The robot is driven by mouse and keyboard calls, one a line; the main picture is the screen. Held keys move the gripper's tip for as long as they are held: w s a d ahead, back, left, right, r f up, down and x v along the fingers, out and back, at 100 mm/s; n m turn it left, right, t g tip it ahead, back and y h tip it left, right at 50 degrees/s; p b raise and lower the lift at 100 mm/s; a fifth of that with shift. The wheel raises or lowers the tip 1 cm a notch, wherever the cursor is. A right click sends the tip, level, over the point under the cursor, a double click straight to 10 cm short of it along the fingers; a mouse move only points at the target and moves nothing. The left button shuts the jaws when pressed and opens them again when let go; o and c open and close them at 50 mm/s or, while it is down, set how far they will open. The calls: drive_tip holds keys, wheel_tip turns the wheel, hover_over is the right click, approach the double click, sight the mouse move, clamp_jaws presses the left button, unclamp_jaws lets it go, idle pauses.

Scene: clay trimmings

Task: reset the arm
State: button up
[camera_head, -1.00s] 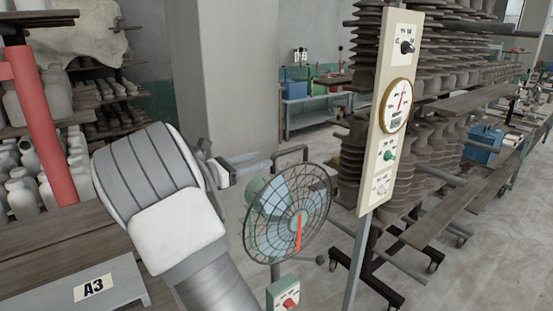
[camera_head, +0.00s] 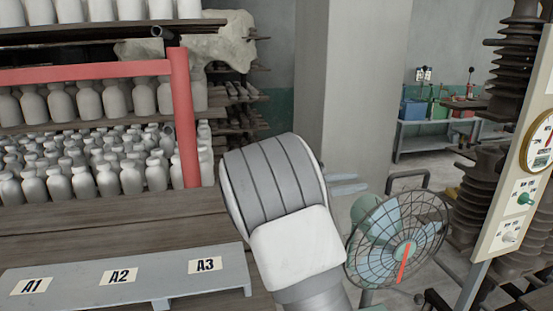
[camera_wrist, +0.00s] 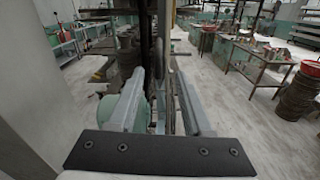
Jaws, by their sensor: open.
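My gripper (camera_head: 347,184) shows in the head view as two light fingertips just right of my grey and white arm link, which hides the rest of it. In the wrist view my gripper (camera_wrist: 160,105) has its two grey fingers apart, pointing away from the camera, with nothing held between them. In the head view the gripper is in front of the pale pillar, above and left of the caged fan (camera_head: 397,238). Nothing touches the fingertips that I can see.
A bench with a grey labelled stand (camera_head: 130,280) is at the left, below shelves of pale bottles (camera_head: 90,180) and a red post (camera_head: 183,120). A pillar (camera_head: 350,90) stands behind my arm. A gauge panel (camera_head: 520,190) stands at the right. Open floor shows in the wrist view.

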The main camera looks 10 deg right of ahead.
drive_tip(key=s+f+m+g+y, duration=0.1)
drive_tip(key=s+f+m+y, duration=0.2)
drive_tip(key=s+m+y, duration=0.9)
drive_tip(key=s+a+m+t+y, duration=0.5)
drive_tip(key=s+a, duration=0.9)
drive_tip(key=s, duration=0.4)
drive_tip(key=shift+s+a+f+m+y, duration=0.15)
drive_tip(key=shift+a+f+m+y, duration=0.1)
drive_tip(key=shift+m+y, duration=0.15)
drive_tip(key=shift+d, duration=0.1)
